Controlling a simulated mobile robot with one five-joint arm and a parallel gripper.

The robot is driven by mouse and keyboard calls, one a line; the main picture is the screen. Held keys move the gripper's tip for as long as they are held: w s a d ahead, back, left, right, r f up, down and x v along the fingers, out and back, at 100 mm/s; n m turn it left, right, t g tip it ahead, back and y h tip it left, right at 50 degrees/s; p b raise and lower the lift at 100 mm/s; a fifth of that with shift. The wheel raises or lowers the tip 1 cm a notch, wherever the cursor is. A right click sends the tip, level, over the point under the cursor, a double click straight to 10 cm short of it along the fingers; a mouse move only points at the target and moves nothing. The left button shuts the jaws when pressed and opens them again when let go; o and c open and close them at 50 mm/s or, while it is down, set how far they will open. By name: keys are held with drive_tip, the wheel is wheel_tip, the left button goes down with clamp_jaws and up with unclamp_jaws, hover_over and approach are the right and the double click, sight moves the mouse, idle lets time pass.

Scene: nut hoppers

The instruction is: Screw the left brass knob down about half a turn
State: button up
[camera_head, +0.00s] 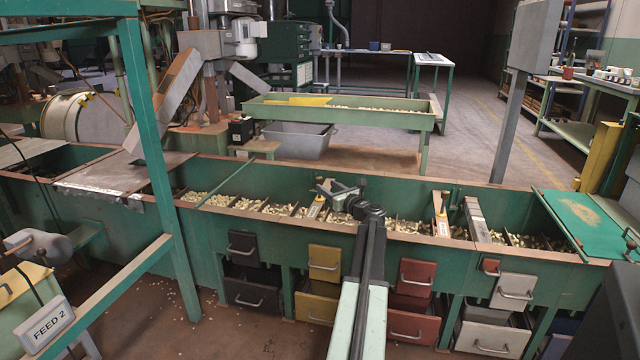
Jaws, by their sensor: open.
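My arm reaches up from the bottom middle to the long green hopper trough (220,232). A small upright tan and orange slat (315,209) stands in the trough just below and left of the jaws. A similar upright slat (440,214) stands further right. The brass knobs are too small to tell at this distance, and my gripper and wrist may hide the left one. I cannot tell whether the jaws touch anything.
Nuts fill the trough's compartments. A grey sloped plate (477,220) stands at the right, near a green lid (578,222). Coloured drawers, including a yellow one (325,263) and a red one (415,277), line the front. A green post (150,130) rises at the left.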

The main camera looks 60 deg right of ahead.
sight(321, 182)
drive_tip(key=x, duration=0.6)
drive_tip(key=shift+w+d, duration=0.25)
clamp_jaws()
drive_tip(key=shift+s+d, duration=0.1)
drive_tip(key=shift+m+h, duration=0.3)
drive_tip(key=shift+h, duration=0.1)
